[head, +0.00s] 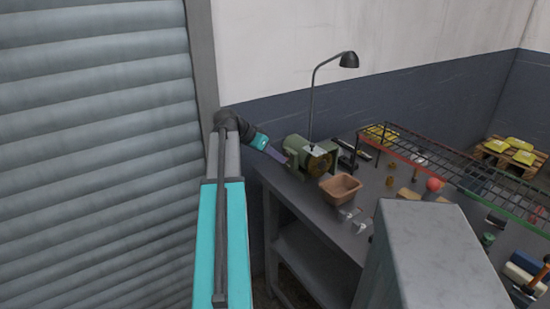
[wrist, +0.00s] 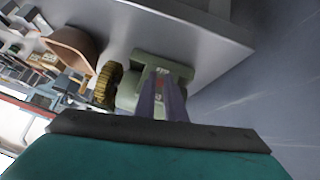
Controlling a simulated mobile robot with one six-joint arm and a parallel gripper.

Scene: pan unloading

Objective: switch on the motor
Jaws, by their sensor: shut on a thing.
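The motor (head: 318,152) is a green machine with a dark yellowish round wheel on one side, standing at the left end of the grey workbench. In the wrist view the motor (wrist: 127,97) lies straight ahead, with its brass-coloured wheel (wrist: 108,84) at its left. My gripper (head: 284,160) reaches the motor's left side. In the wrist view my gripper (wrist: 160,80) has its two fingers close together against the motor's green end part, with a small red and white patch between the tips. It is shut on a part there, probably the switch, which the fingers mostly hide.
A brown bin (head: 340,187) stands just right of the motor on the bench. A desk lamp (head: 348,60) rises behind it. A wire rack (head: 440,168) and several small tools lie further right. A roller shutter (head: 95,150) fills the left.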

